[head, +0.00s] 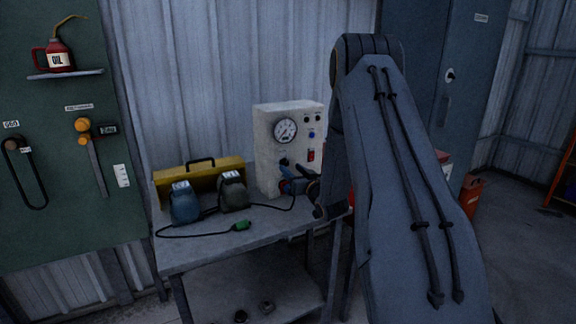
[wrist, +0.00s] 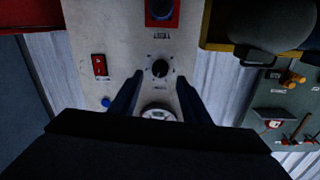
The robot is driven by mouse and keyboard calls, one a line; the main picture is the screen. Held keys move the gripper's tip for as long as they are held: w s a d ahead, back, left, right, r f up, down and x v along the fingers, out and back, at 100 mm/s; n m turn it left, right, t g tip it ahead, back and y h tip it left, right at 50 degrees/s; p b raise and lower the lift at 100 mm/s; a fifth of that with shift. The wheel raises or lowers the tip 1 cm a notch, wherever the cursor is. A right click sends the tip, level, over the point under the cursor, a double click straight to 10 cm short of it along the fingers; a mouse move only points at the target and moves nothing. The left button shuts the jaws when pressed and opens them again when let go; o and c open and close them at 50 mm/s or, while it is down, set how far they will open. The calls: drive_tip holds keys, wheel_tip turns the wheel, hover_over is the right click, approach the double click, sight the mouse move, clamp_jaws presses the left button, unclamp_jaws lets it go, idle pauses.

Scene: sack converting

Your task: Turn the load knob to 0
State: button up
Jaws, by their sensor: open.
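The load knob (wrist: 160,69) is a small round black knob with a light mark on it, set in the pale panel of a test box (head: 266,150). In the wrist view the panel appears upside down. The tick marks and label around the knob are too small to read. My gripper (wrist: 159,74) is open, with one dark finger on each side of the knob; I cannot tell whether they touch it.
A round gauge (head: 285,131) sits above the knob. A red switch (wrist: 99,65) and a blue button (wrist: 105,102) are beside it. A yellow toolbox (head: 172,180), blue jug-like item (head: 184,207), dark one (head: 233,194) and green-ended cable (head: 241,225) are on the bench (head: 205,253).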

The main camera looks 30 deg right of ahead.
sight(286, 163)
drive_tip(key=shift+w+p, duration=0.35)
drive_tip(key=shift+w, duration=1.85)
drive_tip(key=shift+c, duration=0.3)
drive_tip(key=c, duration=1)
